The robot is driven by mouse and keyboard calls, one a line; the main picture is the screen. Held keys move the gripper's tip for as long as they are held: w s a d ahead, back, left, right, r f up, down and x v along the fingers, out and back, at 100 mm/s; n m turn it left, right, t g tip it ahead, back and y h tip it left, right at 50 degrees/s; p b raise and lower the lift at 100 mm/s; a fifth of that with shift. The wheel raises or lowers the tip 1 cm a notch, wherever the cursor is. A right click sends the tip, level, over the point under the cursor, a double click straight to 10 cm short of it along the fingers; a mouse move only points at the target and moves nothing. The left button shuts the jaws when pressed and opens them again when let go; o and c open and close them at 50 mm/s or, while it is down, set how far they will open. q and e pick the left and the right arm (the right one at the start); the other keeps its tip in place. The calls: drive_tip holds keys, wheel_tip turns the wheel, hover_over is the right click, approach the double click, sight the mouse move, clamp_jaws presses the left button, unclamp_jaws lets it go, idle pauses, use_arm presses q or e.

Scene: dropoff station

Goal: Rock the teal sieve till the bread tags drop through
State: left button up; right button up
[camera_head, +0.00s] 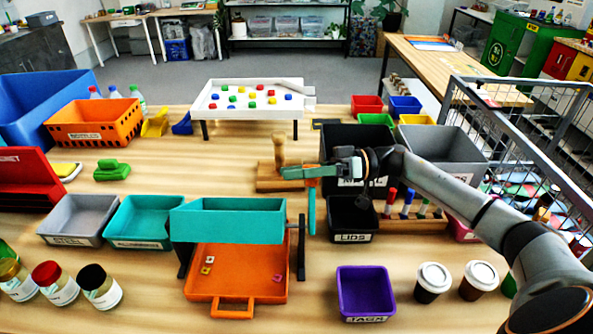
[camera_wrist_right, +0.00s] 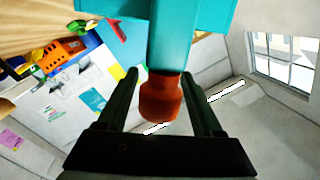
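The teal sieve (camera_head: 228,226) sits in a dark stand (camera_head: 301,245) above an orange tray (camera_head: 235,290). Only a thin strip of its inside shows, so its contents are hidden. Several small bread tags (camera_head: 206,271) lie in the orange tray, some at the left and some at the right. A teal lever (camera_head: 312,208) stands upright at the sieve's right end. My right gripper (camera_head: 300,172) is at the lever's top. In the right wrist view its open fingers (camera_wrist_right: 162,100) stand on either side of the lever's orange-red knob (camera_wrist_right: 160,98), with slim gaps. My left gripper is out of view.
A purple bin labelled TAGS (camera_head: 365,292) and two lidded cups (camera_head: 433,281) stand right of the tray. A teal bin (camera_head: 140,222) and a grey bin (camera_head: 77,220) stand left. A black LIDS bin (camera_head: 353,218) is close to the lever. A wooden block with a peg (camera_head: 279,165) stands behind.

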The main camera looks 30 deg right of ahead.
clamp_jaws()
idle(0.3)
idle(0.8)
